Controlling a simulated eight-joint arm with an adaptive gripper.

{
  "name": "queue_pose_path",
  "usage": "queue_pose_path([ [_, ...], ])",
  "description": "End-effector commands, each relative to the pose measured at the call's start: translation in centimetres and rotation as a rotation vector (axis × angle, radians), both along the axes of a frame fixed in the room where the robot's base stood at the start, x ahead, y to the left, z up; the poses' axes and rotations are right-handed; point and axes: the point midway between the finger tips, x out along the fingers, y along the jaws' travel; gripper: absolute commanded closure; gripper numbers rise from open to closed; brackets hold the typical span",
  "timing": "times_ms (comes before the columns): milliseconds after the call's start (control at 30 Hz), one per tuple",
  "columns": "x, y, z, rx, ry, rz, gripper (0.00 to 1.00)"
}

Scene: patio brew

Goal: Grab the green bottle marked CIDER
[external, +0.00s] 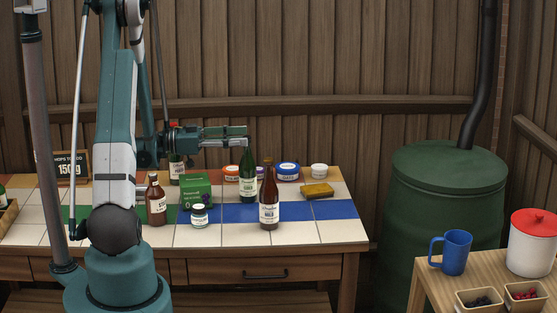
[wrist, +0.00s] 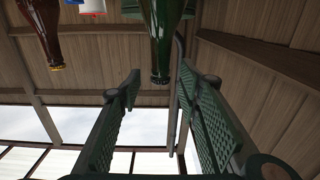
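A green bottle (external: 248,182) with a pale label, whose small print looks like CIDER, stands upright on the tiled table. My gripper (external: 242,136) is level with the top of its neck, reaching in from the left. In the wrist view a green bottle neck (wrist: 160,45) hangs inverted in the picture, its mouth near the gap between the fingers. My gripper (wrist: 158,100) is open there, with its green ribbed pads wide apart and nothing between them. A second dark green bottle (external: 177,170) stands further left, its label hard to read, partly behind the arm.
A brown bottle marked MILD (external: 269,205) stands close in front of the green bottle; its neck (wrist: 45,35) shows in the wrist view.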

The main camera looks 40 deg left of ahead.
Motion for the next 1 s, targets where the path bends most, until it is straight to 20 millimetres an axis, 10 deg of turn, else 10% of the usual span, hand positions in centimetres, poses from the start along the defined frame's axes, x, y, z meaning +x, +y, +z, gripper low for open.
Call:
queue_pose_path([
  [1000, 2.1, -2.0, 0.0, 0.0, 0.0, -0.001, 0.74],
])
